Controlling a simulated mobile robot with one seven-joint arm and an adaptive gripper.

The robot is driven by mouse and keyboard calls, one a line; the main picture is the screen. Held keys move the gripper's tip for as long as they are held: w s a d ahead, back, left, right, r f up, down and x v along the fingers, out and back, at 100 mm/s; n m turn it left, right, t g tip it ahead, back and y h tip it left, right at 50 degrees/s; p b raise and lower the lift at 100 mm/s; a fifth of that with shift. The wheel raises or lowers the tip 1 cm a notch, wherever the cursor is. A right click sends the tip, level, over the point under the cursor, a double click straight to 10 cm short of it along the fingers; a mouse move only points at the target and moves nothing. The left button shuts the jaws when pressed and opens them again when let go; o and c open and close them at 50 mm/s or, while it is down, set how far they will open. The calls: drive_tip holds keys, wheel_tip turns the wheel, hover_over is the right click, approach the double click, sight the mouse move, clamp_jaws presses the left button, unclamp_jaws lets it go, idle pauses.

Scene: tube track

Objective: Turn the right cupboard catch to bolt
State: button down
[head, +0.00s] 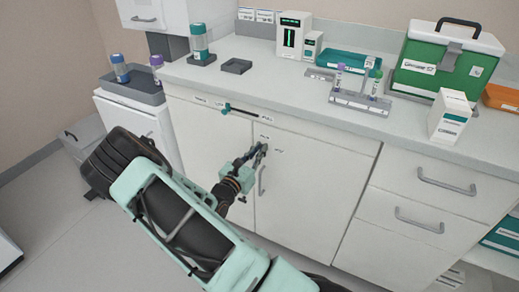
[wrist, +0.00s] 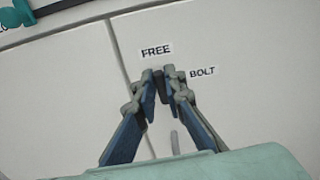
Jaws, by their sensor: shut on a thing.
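The right cupboard catch (wrist: 161,84) is a small dark piece on the right cupboard door (head: 307,190), near its upper left corner. In the wrist view a FREE label (wrist: 156,51) sits above it and a BOLT label (wrist: 203,72) to its right. My gripper (head: 262,149) is at the catch, with its blue-grey fingers closed on it from both sides. The fingertips hide most of the catch, so I cannot tell its exact angle. It lies below FREE and left of BOLT.
A dark bar with a teal knob (head: 226,109) runs along the cupboard's top left. A vertical door handle (head: 262,180) is just below my gripper. Drawers (head: 430,190) stand to the right. The counter above holds a tube rack (head: 359,101) and a green case (head: 445,62).

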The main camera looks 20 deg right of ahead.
drive_tip(key=n+p, duration=0.1)
drive_tip(key=n, duration=0.1)
drive_tip(key=n+p, duration=0.2)
drive_tip(key=shift+w+a+r, duration=0.1)
drive_tip(key=shift+w+a, duration=0.05)
drive_tip(key=n+p, duration=0.1)
drive_tip(key=n, duration=0.1)
drive_tip(key=n+p, duration=0.1)
drive_tip(key=n, duration=0.1)
drive_tip(key=shift+w+a+f+n, duration=0.1)
drive_tip(key=shift+w+f+n, duration=0.1)
drive_tip(key=shift+n, duration=0.1)
drive_tip(key=shift+w+a+f+n+p, duration=0.15)
drive_tip(key=shift+n+p, duration=0.25)
drive_tip(key=shift+n, duration=1.05)
drive_tip(key=shift+s+d+f+n+p, duration=0.15)
drive_tip(key=shift+n+p, duration=0.3)
drive_tip(key=shift+n, duration=0.95)
drive_tip(key=shift+w+a+f+n+p, duration=0.15)
drive_tip(key=shift+n+p, duration=0.25)
drive_tip(key=shift+n, duration=1.05)
drive_tip(key=c, duration=2)
unclamp_jaws()
